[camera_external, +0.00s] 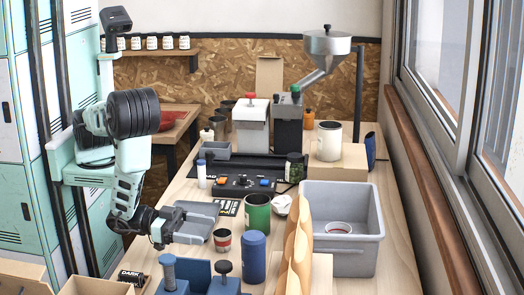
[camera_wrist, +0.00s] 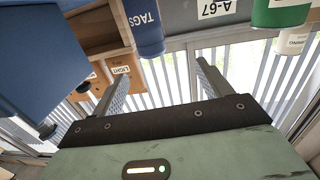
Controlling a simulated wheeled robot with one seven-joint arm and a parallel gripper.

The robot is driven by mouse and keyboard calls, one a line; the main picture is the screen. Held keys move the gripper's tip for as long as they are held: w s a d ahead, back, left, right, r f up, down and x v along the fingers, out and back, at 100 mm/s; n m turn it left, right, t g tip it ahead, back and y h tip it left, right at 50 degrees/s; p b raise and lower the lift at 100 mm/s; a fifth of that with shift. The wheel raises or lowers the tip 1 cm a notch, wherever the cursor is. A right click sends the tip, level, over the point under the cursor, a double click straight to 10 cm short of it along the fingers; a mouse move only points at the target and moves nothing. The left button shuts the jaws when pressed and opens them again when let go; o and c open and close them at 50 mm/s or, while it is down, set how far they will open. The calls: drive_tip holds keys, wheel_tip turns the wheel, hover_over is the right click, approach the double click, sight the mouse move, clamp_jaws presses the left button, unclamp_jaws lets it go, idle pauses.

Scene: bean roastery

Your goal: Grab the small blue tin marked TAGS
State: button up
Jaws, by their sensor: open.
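The small blue tin marked TAGS shows at the top of the wrist view (camera_wrist: 143,24), with its white lettering readable. A blue tin (camera_external: 253,258) near the front of the bench, right of the blue device, looks like the same one; its lettering does not show there. My gripper (camera_external: 174,226) is at the bench's left side, left of the tin and apart from it. In the wrist view my gripper (camera_wrist: 158,78) has its two fingers spread with nothing between them. The tin lies beyond the fingertips, above the gap.
A blue device (camera_external: 196,278) stands left of the tin. A green can (camera_external: 257,213) and a small red-and-white tin (camera_external: 222,241) stand behind it. A brown scalloped holder (camera_external: 296,255) and a grey bin (camera_external: 362,255) are to its right.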

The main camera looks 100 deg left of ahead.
drive_tip(key=s+d, duration=0.1)
drive_tip(key=b, duration=1)
approach(261, 242)
drive_tip(key=shift+h, duration=0.3)
drive_tip(key=shift+w+a+f+p, duration=0.1)
drive_tip(key=shift+w+f+p, duration=0.2)
drive_tip(key=shift+w, duration=1.35)
drive_tip(key=shift+w+a+f+p, duration=0.15)
drive_tip(key=shift+w+p, duration=0.1)
drive_tip(key=shift+w, duration=1.4)
drive_tip(key=shift+w+a+f+p, duration=0.1)
drive_tip(key=shift+w+f+p, duration=0.2)
drive_tip(key=shift+w, duration=1.35)
drive_tip(key=shift+r, duration=0.1)
drive_tip(key=c, duration=1.2)
